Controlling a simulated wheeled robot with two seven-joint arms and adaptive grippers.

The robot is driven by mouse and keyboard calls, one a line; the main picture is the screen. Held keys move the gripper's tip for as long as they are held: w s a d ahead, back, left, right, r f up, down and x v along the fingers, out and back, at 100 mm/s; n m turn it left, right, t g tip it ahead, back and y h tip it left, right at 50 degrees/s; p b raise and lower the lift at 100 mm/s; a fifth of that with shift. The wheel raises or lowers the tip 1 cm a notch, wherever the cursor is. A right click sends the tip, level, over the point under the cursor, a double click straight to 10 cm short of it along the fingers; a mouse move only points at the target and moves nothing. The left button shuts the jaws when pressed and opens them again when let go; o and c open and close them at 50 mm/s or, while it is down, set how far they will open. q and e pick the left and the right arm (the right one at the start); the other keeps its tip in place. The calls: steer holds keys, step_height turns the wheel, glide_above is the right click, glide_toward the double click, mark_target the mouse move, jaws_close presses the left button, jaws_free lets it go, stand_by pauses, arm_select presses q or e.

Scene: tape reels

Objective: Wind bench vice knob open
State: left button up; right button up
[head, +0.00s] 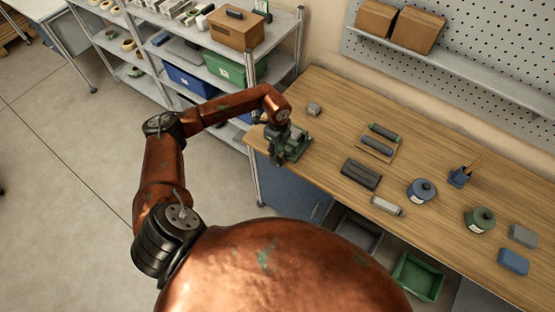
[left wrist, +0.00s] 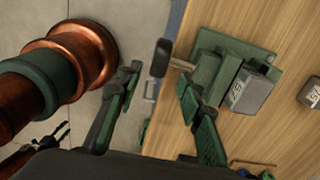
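The green and grey bench vice (head: 292,148) stands at the left end of the workbench. In the left wrist view the vice (left wrist: 222,78) sits on its green base plate, and its dark knob (left wrist: 160,58) sticks out on a short metal shaft past the bench edge. My left gripper (head: 270,132) is at the knob side of the vice. In the left wrist view its green fingers (left wrist: 160,76) are apart, with the knob just ahead between their tips; contact cannot be told. A small dark claw shape at that view's lower left may be my right gripper, unclear.
The wooden workbench (head: 335,113) holds a dark block (head: 361,174), a blue reel (head: 421,190), a green reel (head: 480,219) and a small grey block (head: 314,109) near the vice. A metal shelf rack (head: 285,45) stands behind my left arm.

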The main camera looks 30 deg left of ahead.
mark_target(277, 160)
arm_select(q)
steer(key=shift+d+f+p, duration=0.1)
steer(key=shift+f+p, duration=0.5)
steer(key=shift+f, duration=3)
jaws_close()
